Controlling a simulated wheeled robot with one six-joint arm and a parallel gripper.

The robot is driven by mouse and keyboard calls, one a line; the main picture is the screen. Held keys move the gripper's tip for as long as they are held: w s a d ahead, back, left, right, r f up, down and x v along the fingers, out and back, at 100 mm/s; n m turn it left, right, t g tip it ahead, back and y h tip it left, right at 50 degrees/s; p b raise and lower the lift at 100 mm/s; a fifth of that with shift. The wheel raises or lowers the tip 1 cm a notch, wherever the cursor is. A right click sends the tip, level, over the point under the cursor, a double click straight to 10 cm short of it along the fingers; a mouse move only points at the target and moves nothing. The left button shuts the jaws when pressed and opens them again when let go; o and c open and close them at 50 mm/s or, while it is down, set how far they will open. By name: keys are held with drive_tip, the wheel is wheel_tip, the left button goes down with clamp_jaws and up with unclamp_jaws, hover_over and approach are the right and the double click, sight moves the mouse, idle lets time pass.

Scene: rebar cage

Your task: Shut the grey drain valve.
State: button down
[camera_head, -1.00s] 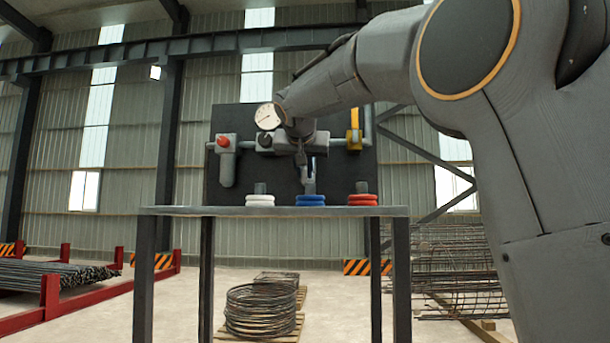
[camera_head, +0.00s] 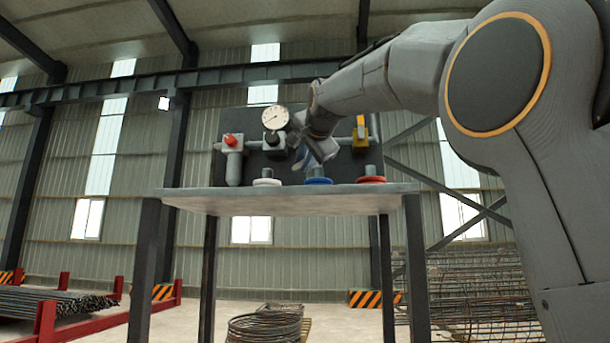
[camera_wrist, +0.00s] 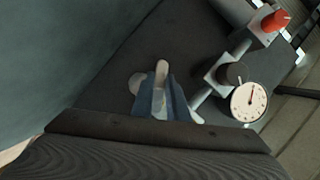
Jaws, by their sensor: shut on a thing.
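My gripper (camera_head: 306,160) is in front of the dark panel (camera_head: 200,170), above the table near the blue ring. In the wrist view, the bluish fingers of my gripper (camera_wrist: 163,105) are closed around a light grey lever-like piece (camera_wrist: 161,76), which I take to be the grey drain valve's handle. A pale round part (camera_wrist: 136,84) shows just left of it. The rest of the valve is hidden by my fingers and wrist, so its exact angle cannot be told. In the head view my wrist covers it.
The panel carries a red knob (camera_head: 231,141), a black knob (camera_head: 272,138), a gauge (camera_head: 275,118) and a yellow handle (camera_head: 360,130). On the table (camera_head: 290,203) are a white ring (camera_head: 267,183), a blue ring (camera_head: 318,181) and a red ring (camera_head: 370,180), each with a grey stub.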

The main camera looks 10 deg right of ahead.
drive_tip(key=shift+w+a+r+m+t+y+b, duration=0.15)
drive_tip(key=shift+r+m+t+b, duration=0.2)
drive_tip(key=shift+m+b, duration=0.5)
drive_tip(key=shift+s+r+m+t+y+b, duration=0.15)
drive_tip(key=shift+m+t+b, duration=0.35)
drive_tip(key=shift+m, duration=0.5)
drive_tip(key=shift+w+a+r+m+t+y+b, duration=0.1)
drive_tip(key=shift+r+m+t+y+b, duration=0.2)
drive_tip(key=shift+m+b, duration=0.55)
drive_tip(key=c, duration=1.7)
unclamp_jaws()
drive_tip(key=s, duration=0.2)
drive_tip(key=s+b, duration=0.1)
drive_tip(key=s, duration=0.2)
drive_tip(key=s+b, duration=0.1)
drive_tip(key=s, duration=0.2)
drive_tip(key=shift+d, duration=0.4)
drive_tip(key=shift+w, duration=0.1)
